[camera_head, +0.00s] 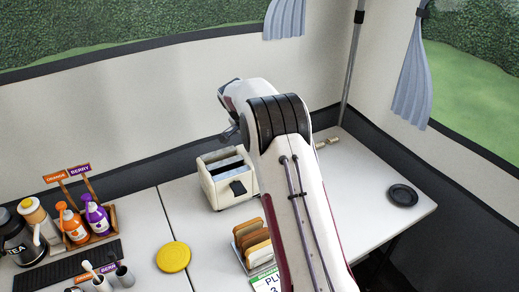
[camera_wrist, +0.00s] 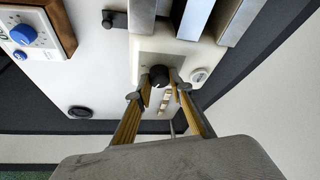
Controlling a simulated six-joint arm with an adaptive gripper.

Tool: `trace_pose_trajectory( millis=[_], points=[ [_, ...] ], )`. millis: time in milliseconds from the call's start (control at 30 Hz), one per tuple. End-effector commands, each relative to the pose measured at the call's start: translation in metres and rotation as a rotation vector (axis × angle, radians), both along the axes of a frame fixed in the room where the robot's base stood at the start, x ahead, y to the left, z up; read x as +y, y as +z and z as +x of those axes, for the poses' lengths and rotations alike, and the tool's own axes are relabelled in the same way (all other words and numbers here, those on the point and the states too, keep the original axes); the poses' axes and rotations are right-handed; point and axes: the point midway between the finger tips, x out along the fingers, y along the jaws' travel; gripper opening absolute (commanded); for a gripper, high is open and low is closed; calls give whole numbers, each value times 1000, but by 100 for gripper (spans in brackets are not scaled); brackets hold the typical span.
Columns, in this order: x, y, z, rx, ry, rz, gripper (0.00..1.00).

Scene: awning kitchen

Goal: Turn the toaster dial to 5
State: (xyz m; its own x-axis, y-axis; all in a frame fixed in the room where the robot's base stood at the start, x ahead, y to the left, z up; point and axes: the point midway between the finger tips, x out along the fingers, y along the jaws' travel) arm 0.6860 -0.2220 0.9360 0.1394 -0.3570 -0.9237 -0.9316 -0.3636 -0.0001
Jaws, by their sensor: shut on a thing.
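The cream toaster (camera_head: 218,196) stands on the white table in the head view, partly behind my arm. Its black dial (camera_wrist: 158,72) sits on a panel (camera_wrist: 188,57) in the wrist view, with a pale round button (camera_wrist: 199,76) to the right. My gripper (camera_wrist: 157,89) has its two fingertips on either side of the dial, shut on it. The number the dial points to cannot be read. In the head view my arm hides the dial and the fingertips.
A rack of toast slices (camera_head: 254,242) stands in front of the toaster. A yellow disc (camera_head: 173,257) and sauce bottles (camera_head: 73,222) are to the left. A black round dish (camera_head: 403,195) lies at the right. A box with a blue knob (camera_wrist: 23,35) shows in the wrist view.

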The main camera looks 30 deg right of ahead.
Motion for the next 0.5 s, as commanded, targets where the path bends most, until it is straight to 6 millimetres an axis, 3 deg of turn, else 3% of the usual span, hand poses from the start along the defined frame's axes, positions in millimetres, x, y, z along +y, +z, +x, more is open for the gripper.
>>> trace_pose_trajectory(
  millis=[233, 267, 300, 500],
  points=[
    [0, -1, 0, 2, 1, 0, 0],
    [0, -1, 0, 2, 1, 0, 24],
    [0, -1, 0, 2, 1, 0, 34],
    [0, -1, 0, 1, 1, 1, 37]
  ],
)
